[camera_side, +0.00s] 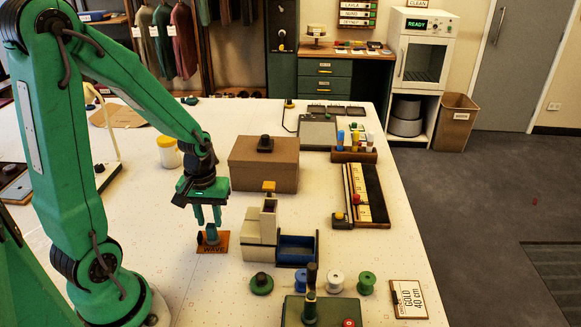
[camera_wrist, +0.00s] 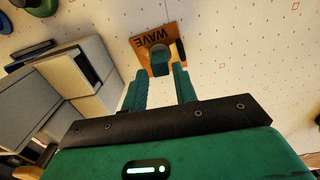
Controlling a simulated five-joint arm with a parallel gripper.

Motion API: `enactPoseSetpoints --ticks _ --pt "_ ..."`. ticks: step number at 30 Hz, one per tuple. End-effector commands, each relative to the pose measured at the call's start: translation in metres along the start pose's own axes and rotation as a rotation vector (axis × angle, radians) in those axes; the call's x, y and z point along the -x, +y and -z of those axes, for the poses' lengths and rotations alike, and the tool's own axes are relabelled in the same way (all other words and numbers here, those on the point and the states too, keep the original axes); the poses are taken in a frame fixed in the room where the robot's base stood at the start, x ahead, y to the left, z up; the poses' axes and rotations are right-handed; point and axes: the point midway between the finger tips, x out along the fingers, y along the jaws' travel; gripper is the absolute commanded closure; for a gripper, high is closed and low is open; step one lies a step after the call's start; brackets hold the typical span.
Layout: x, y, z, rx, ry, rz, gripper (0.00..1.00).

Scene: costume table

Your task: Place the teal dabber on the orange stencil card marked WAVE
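The orange stencil card marked WAVE (camera_side: 214,249) lies flat on the white table, left of the beige block unit. The teal dabber (camera_side: 212,234) stands on the card, by its lettering. My gripper (camera_side: 208,220) is just above the dabber, fingers pointing down with a gap between them. In the wrist view, the card (camera_wrist: 146,43) lies beyond my fingertips (camera_wrist: 161,75). The dabber (camera_wrist: 160,67) shows in line with the gap, between or just past the tips; exact depth is unclear. Nothing looks clamped. A small dark piece (camera_wrist: 180,49) sits at the card's edge.
The beige block unit (camera_side: 260,230) with a blue tray (camera_side: 298,249) stands close to the card's right. A brown box (camera_side: 263,165) is behind. The table left of the card is clear.

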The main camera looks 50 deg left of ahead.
Motion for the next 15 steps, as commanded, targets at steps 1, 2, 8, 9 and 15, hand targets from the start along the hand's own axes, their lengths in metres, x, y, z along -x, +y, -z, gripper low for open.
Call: enactPoseSetpoints --ticks 1,2,8,9,15 --pt "0.007 0.000 0.001 0.000 0.004 -0.002 0.72" --pt "0.011 0.000 0.001 0.000 0.004 -0.002 0.72" --pt "0.037 0.000 0.001 0.000 0.004 -0.002 0.72" --pt "0.042 0.000 0.000 0.000 0.004 -0.002 0.72" --pt "0.068 0.000 0.000 0.000 0.003 -0.001 0.72"
